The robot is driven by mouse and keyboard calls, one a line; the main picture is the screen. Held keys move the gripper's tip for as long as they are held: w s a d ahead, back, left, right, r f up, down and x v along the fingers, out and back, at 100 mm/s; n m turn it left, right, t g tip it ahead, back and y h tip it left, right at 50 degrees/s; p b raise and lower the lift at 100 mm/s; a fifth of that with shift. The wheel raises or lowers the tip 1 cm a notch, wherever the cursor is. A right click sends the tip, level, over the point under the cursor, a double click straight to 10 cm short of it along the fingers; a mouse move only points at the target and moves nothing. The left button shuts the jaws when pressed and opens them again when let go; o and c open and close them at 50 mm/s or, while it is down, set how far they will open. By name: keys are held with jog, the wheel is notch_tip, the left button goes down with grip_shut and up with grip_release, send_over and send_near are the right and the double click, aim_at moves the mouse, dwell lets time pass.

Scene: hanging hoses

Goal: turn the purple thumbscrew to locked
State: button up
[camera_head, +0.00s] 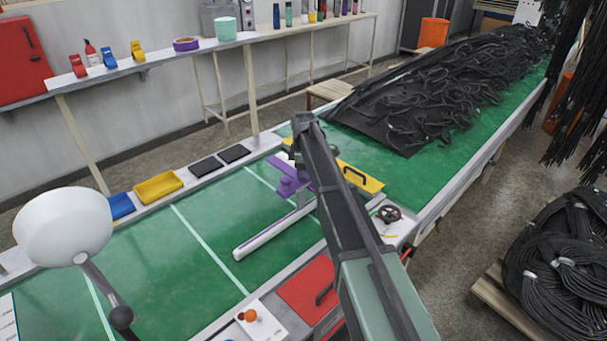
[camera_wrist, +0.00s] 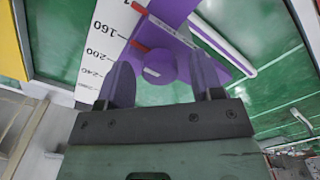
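The purple thumbscrew (camera_wrist: 159,68) is a round knob on a purple slide (camera_wrist: 172,12) in the wrist view. Red marks lie on the slide beside it, and a white scale (camera_wrist: 98,45) with black numbers runs along its left. My gripper (camera_wrist: 160,78) is open, its two fingers apart on either side of the thumbscrew. I see a gap to each finger, with no clear contact. In the head view the purple fixture (camera_head: 289,184) stands on the green bench, left of my arm. The fingers are not clear there, and I cannot tell whether the thumbscrew is locked.
A yellow plate with a black handle (camera_head: 358,177) lies right of the fixture. A pale bar (camera_head: 268,233) crosses the green mat. Black hoses (camera_head: 430,100) are heaped farther back. A white round lamp (camera_head: 64,226) stands at left. The mat's left part is mostly clear.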

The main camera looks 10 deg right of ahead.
jog(key=c, duration=0.9)
